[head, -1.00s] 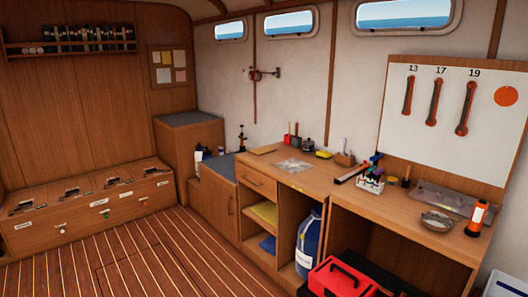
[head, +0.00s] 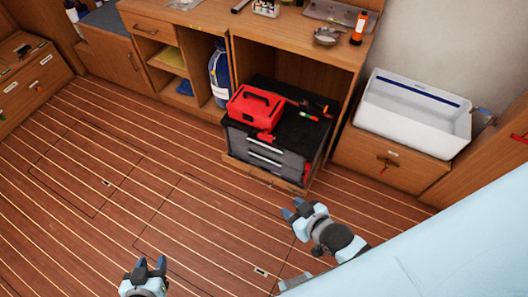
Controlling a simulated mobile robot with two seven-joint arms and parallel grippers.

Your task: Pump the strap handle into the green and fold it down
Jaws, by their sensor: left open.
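A red toolbox (head: 256,103) sits on top of a dark drawer chest (head: 268,152) under the workbench. To its right on the chest's black top lies a small bar with green and red marks (head: 308,115), and a dark and orange piece (head: 322,106) is beside it. These may be the strap handle and its gauge; they are too small to tell. My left gripper (head: 150,264) is open and empty over the floor at the bottom left. My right gripper (head: 292,207) is open and empty over the floor in front of the chest. Both are apart from the chest.
A white basin (head: 415,110) stands on a wooden cabinet (head: 385,165) at the right. A blue bottle (head: 219,75) stands in the bench's open compartment. An orange flashlight (head: 359,28) and a metal dish (head: 327,36) are on the bench. The plank floor (head: 120,180) is clear.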

